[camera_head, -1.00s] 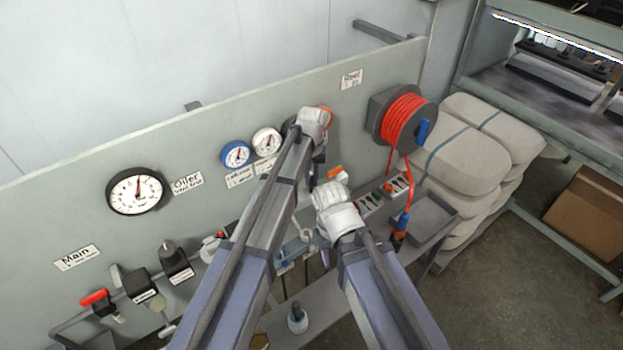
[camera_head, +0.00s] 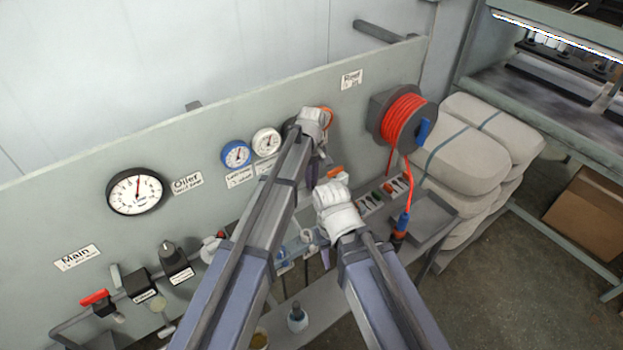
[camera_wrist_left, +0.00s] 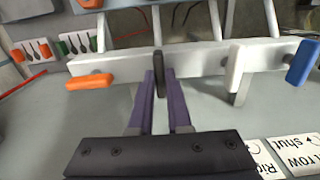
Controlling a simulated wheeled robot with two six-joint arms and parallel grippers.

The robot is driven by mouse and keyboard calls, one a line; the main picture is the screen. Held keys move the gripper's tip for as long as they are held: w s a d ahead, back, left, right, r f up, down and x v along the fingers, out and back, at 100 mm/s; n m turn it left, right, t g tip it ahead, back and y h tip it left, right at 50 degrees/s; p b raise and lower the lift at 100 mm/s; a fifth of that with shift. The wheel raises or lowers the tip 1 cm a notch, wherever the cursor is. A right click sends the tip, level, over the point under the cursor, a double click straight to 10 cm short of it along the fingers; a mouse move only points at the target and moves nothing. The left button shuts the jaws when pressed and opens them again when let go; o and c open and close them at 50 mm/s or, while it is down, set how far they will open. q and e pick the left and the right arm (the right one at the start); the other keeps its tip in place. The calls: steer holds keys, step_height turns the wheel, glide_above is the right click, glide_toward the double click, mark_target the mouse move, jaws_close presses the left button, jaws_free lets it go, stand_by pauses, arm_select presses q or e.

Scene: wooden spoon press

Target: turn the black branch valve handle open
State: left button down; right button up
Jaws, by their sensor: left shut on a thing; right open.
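The black branch valve handle (camera_wrist_left: 158,72) shows in the left wrist view. It stands crosswise to the pale manifold bar (camera_wrist_left: 200,61), between the two purple fingers of my left gripper (camera_wrist_left: 160,88). The left gripper is shut on it. In the head view my left gripper (camera_head: 313,172) is at the panel below its pale wrist, and the black handle is hidden there. My right gripper (camera_head: 325,257) is mostly hidden under its own wrist, lower in the picture, apart from the black handle.
Along the bar are an orange handle (camera_wrist_left: 90,82) to the left, a white handle (camera_wrist_left: 236,70) and a blue handle (camera_wrist_left: 302,62) to the right. Gauges, including the Oiler gauge (camera_head: 137,191), and a red hose reel (camera_head: 403,120) are on the panel.

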stand_by(0.5)
arm_select(q)
steer(key=c, duration=0.9)
jaws_free()
steer(key=shift+o, duration=0.2)
steer(key=shift+r, duration=0.1)
step_height(320, 180, up, 8)
steer(key=p, duration=0.8)
steer(key=shift+f, duration=0.2)
